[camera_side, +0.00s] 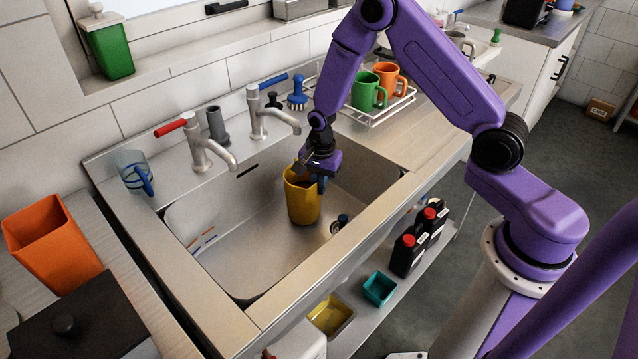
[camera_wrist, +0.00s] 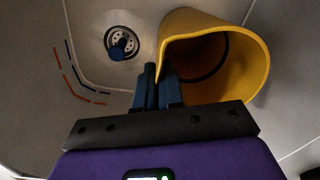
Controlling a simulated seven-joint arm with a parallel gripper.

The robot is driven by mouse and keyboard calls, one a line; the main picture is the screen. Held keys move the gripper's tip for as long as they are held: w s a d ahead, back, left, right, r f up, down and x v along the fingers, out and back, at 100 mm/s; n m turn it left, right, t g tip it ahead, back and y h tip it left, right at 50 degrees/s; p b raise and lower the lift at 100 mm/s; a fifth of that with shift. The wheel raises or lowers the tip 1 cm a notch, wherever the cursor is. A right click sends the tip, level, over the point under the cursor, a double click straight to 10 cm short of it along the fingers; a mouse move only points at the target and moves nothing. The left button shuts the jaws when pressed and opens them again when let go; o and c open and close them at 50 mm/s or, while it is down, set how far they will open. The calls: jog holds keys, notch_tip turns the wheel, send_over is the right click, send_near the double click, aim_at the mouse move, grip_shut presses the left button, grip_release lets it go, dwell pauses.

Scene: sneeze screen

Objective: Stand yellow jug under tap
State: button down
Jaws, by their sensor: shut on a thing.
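The yellow jug (camera_side: 303,201) is upright in the steel sink basin, right of its middle, in the side view. My gripper (camera_side: 318,176) is at its upper right rim and shut on the jug's wall. In the wrist view the jug (camera_wrist: 255,62) shows its open mouth beside my blue fingertips (camera_wrist: 160,78), which pinch at its near edge. Two taps stand on the back ledge: a red-handled tap (camera_side: 205,150) to the left and a blue-handled tap (camera_side: 262,115) nearer the jug. I cannot tell whether the jug's base touches the basin floor.
The drain with a dark blue plug (camera_side: 341,222) lies right of the jug; it also shows in the wrist view (camera_wrist: 120,42). A clear cup with a blue handle (camera_side: 134,171) stands on the left ledge. A rack (camera_side: 385,112) holds green and orange mugs. The basin's left half is mostly clear.

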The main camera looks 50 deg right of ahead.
jog(key=shift+f, duration=0.6)
dwell(0.3)
jog(key=c, duration=1.2)
grip_release()
jog(key=r, duration=1.7)
jog(key=shift+s+d+r, duration=0.1)
jog(key=shift+s+r, duration=0.1)
jog(key=shift+s, duration=0.05)
